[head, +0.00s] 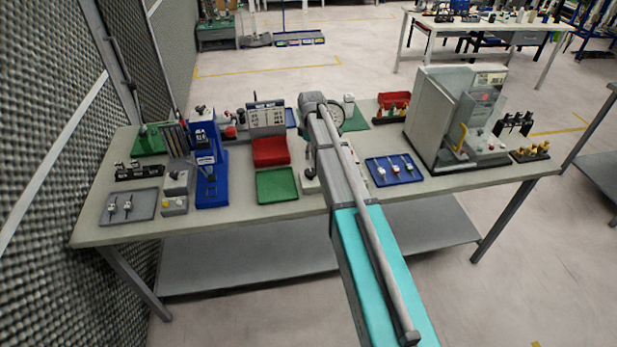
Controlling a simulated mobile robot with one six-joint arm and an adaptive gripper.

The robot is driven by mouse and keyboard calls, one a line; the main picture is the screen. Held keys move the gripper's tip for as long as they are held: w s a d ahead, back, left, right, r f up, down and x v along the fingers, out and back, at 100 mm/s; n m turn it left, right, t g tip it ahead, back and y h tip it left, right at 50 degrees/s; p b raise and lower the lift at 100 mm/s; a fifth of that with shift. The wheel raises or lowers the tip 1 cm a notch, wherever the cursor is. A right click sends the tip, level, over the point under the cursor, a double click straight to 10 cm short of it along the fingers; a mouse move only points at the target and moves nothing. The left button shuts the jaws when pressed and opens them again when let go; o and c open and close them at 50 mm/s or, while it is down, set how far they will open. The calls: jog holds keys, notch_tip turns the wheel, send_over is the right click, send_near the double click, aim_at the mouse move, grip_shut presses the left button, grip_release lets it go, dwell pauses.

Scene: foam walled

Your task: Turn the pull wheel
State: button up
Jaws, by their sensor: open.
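My arm reaches from the bottom of the head view up over the middle of the workbench. Its far end is over the back half of the bench, and my gripper's fingers are not visible there. A round thing with a pale face and dark rim (336,116) shows just right of the arm's end, partly covered by it. I cannot tell whether it is the pull wheel or a dial. No other wheel can be made out clearly. A blue press-like machine (209,165) stands left of the arm. A grey machine with a clear guard (440,115) stands at the right.
The workbench (235,222) also holds a red bin (270,150), a green tray (277,185), a blue tray with small tools (394,170) and a grey tray (128,206). A textured foam wall (45,150) rises close on the left. Floor is open at the lower right.

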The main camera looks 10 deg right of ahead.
aim_at(310, 172)
jog(key=shift+f+b, duration=5.1)
jog(key=shift+f, duration=0.35)
jog(key=c, duration=1.1)
jog(key=shift+a, duration=0.2)
jog(key=shift+c, duration=0.2)
jog(key=shift+d, duration=0.1)
